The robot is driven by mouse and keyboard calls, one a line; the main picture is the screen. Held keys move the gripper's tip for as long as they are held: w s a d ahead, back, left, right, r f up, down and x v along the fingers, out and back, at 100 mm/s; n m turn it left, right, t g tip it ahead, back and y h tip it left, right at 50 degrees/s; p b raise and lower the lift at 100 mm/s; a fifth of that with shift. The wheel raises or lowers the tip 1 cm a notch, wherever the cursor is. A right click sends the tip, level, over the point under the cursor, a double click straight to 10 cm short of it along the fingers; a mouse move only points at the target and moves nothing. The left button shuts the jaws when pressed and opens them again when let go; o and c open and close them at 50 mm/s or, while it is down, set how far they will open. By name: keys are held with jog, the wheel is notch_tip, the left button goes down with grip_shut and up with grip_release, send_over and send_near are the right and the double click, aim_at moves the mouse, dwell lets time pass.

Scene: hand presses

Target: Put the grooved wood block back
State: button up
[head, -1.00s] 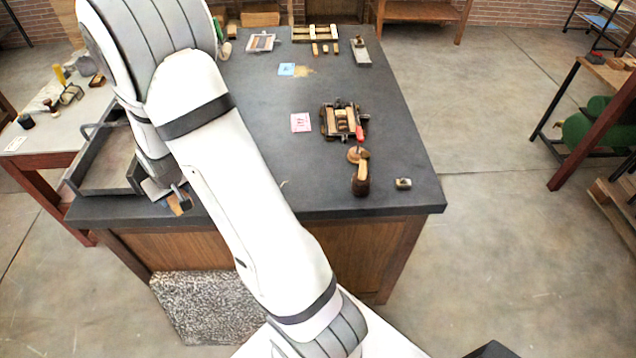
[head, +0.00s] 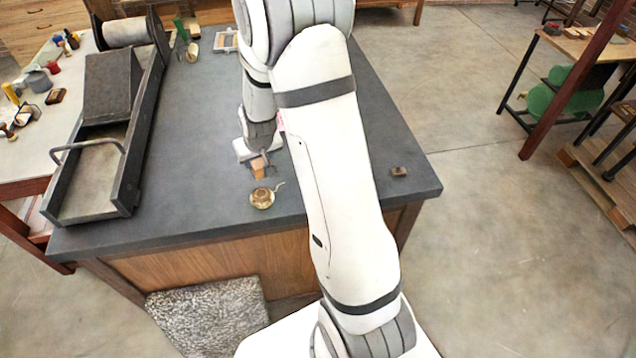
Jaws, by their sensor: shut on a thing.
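My gripper (head: 261,160) is shut on a small orange-brown wood block (head: 258,170). It points down over the front middle of the dark worktop (head: 200,205). Whether the block touches the top cannot be told, and its grooves are too small to make out. My arm covers much of the right half of the worktop, including any things behind it.
A small round brass-coloured pot (head: 262,200) stands just in front of the block. A long dark hand press (head: 133,170) with a looped handle fills the left side. A small dark block (head: 398,172) lies near the right edge. Worktop between press and gripper is clear.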

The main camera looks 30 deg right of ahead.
jog(key=shift+s+a, duration=0.1)
jog(key=shift+a, duration=0.05)
jog(key=s+d+r+m+h+b, duration=0.1)
jog(key=s+d+m+b, duration=0.15)
jog(key=d+b, duration=0.35)
jog(key=s+d+r+m+b, duration=0.1)
jog(key=s+d+r+b, duration=0.1)
jog(key=s+d+b, duration=0.45)
jog(key=p+x, duration=0.1)
jog(key=x, duration=0.2)
jog(key=d+p+x, duration=0.1)
jog(key=x, duration=0.2)
jog(key=shift+p, duration=0.3)
jog(key=shift+f, duration=2.15)
jog(key=shift+f, duration=0.2)
jog(key=o, duration=1)
jog(key=shift+o, duration=0.2)
